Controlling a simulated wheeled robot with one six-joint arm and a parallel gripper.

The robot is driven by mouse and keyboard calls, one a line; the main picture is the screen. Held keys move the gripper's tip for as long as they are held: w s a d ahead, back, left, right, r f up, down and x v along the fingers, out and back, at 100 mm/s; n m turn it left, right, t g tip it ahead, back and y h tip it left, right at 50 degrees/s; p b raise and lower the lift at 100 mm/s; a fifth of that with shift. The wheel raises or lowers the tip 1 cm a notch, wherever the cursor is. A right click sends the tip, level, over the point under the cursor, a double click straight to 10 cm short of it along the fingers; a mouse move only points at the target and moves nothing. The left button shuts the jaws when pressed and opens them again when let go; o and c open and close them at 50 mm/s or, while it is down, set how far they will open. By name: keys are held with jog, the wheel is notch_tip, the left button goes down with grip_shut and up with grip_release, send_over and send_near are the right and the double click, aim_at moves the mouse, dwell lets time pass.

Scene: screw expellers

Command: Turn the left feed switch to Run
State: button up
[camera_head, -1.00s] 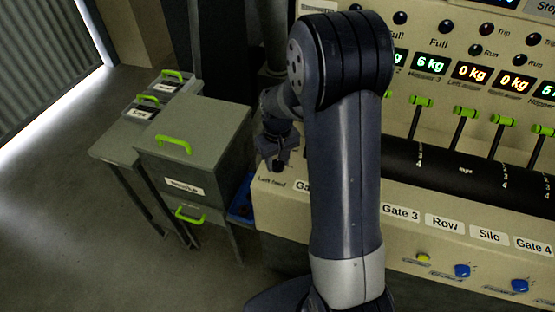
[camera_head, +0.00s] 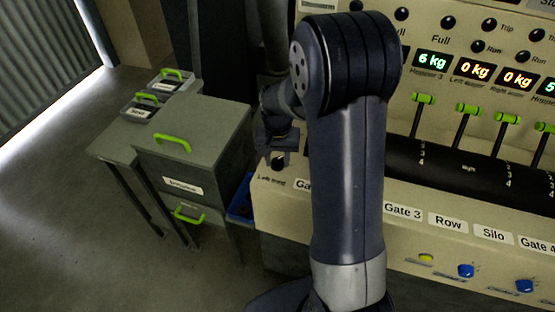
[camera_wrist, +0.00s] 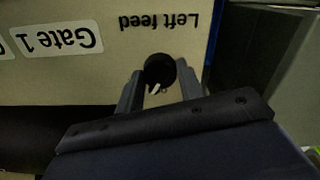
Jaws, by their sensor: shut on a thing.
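The left feed switch is a round black knob (camera_wrist: 159,68) with a white pointer mark, on a cream panel. In the wrist view it sits beside the upside-down "Left feed" label (camera_wrist: 158,21). The pointer shows toward the lower part of that picture, slightly left. My gripper (camera_wrist: 160,72) is shut on the knob, one finger on each side. In the head view the knob (camera_head: 278,163) shows just below my gripper (camera_head: 279,147), at the panel's left end. I cannot read any position marks around the knob.
A "Gate 1" label (camera_wrist: 56,42) is left of the knob in the wrist view. Green-handled levers (camera_head: 424,99) and displays fill the panel on the right. A grey cabinet (camera_head: 205,140) with green handles stands to the left. My arm hides part of the panel.

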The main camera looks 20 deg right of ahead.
aim_at(277, 159)
jog(key=m+b, duration=0.1)
jog(key=m, duration=0.4)
jog(key=shift+m, duration=0.4)
dwell(0.4)
jog(key=o, duration=1)
notch_tip(277, 159, up, 11)
jog(key=shift+f+b, duration=0.1)
jog(key=shift+b, duration=0.2)
jog(key=shift+f, duration=0.1)
notch_tip(277, 159, down, 11)
jog(key=shift+r+p, duration=0.1)
jog(key=shift+p, duration=0.2)
jog(key=shift+r, duration=0.15)
